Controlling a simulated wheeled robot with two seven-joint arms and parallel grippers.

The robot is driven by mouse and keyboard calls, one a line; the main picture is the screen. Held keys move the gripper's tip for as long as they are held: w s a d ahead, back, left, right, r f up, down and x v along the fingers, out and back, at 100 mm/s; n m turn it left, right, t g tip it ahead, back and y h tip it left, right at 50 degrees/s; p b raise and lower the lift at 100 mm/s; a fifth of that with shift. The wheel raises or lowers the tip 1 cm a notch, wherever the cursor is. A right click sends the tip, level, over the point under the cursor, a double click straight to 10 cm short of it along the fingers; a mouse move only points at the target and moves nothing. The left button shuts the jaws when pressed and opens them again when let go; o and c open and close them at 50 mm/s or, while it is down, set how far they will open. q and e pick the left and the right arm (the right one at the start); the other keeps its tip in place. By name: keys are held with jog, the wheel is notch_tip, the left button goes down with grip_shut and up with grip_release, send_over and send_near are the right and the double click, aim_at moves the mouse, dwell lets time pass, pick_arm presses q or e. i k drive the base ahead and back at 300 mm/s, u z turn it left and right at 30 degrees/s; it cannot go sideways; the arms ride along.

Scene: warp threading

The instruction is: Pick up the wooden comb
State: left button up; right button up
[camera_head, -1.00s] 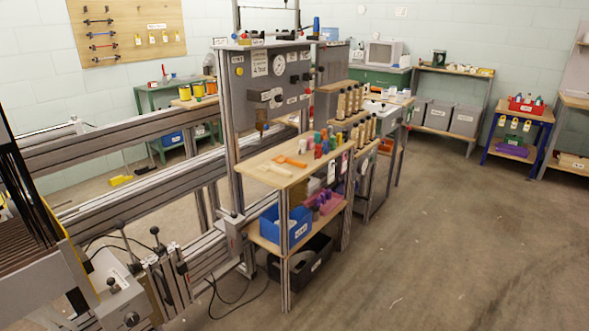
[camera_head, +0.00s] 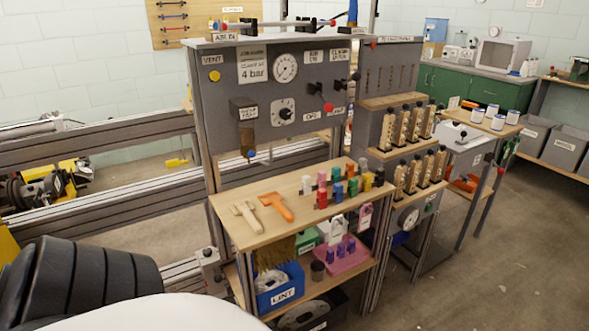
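A pale, wood-coloured T-shaped tool (camera_head: 247,216) lies flat on the left part of the small wooden-topped table (camera_head: 233,235). It looks like the wooden comb, but its teeth are too small to make out. An orange tool (camera_head: 276,206) of similar size lies just to its right, apart from it. Neither of my grippers is in view, and nothing touches the pale tool.
Several coloured spools (camera_head: 337,191) stand on the table's right side. A grey panel (camera_head: 262,77) with a gauge and knobs rises behind the table. A blue bin (camera_head: 283,294) sits on the shelf below. Open floor lies to the right.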

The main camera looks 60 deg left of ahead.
aim_at(245, 210)
jog(key=u, duration=0.75)
jog(key=i, duration=1.1)
jog(key=u, duration=1.2)
